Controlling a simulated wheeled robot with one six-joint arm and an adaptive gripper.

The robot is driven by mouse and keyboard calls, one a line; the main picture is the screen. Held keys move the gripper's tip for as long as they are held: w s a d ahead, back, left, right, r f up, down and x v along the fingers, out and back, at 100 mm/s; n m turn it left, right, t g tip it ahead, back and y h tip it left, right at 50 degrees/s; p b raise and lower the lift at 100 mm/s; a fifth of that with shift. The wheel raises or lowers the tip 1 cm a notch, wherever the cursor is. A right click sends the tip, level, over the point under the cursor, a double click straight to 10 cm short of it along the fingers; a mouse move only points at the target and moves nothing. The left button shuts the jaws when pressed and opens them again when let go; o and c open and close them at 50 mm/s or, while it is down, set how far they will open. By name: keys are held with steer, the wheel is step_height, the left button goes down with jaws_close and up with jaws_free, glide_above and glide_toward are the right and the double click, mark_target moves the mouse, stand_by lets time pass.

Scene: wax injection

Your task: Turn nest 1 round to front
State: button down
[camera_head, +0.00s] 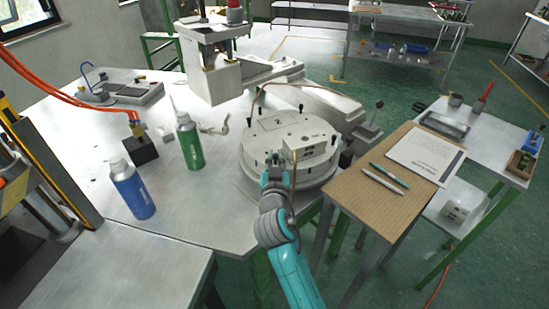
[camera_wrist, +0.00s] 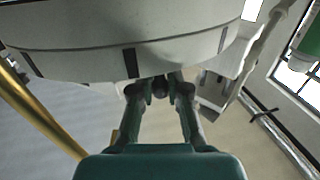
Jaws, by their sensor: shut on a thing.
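The round pale turntable (camera_head: 290,138) stands on the grey table, with blocks and a small upright box on its top. Its curved side also fills the upper part of the wrist view (camera_wrist: 180,57). My gripper (camera_head: 273,178) is at the turntable's near edge. In the wrist view my gripper (camera_wrist: 159,86) is shut on a small dark knob (camera_wrist: 159,87) just under the turntable's rim. The fingers hide most of the knob.
A green bottle (camera_head: 189,143) and a blue bottle (camera_head: 132,188) stand to the left on the table. A wooden-topped stand (camera_head: 350,215) with pens and a paper is close on the right. A white press (camera_head: 212,70) rises behind.

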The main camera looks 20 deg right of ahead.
steer(key=c, duration=1.4)
jaws_free()
steer(key=shift+s, duration=0.1)
steer(key=v, duration=1.1)
steer(key=shift+s+a, duration=0.2)
steer(key=shift+s, duration=0.15)
steer(key=shift+f, duration=0.1)
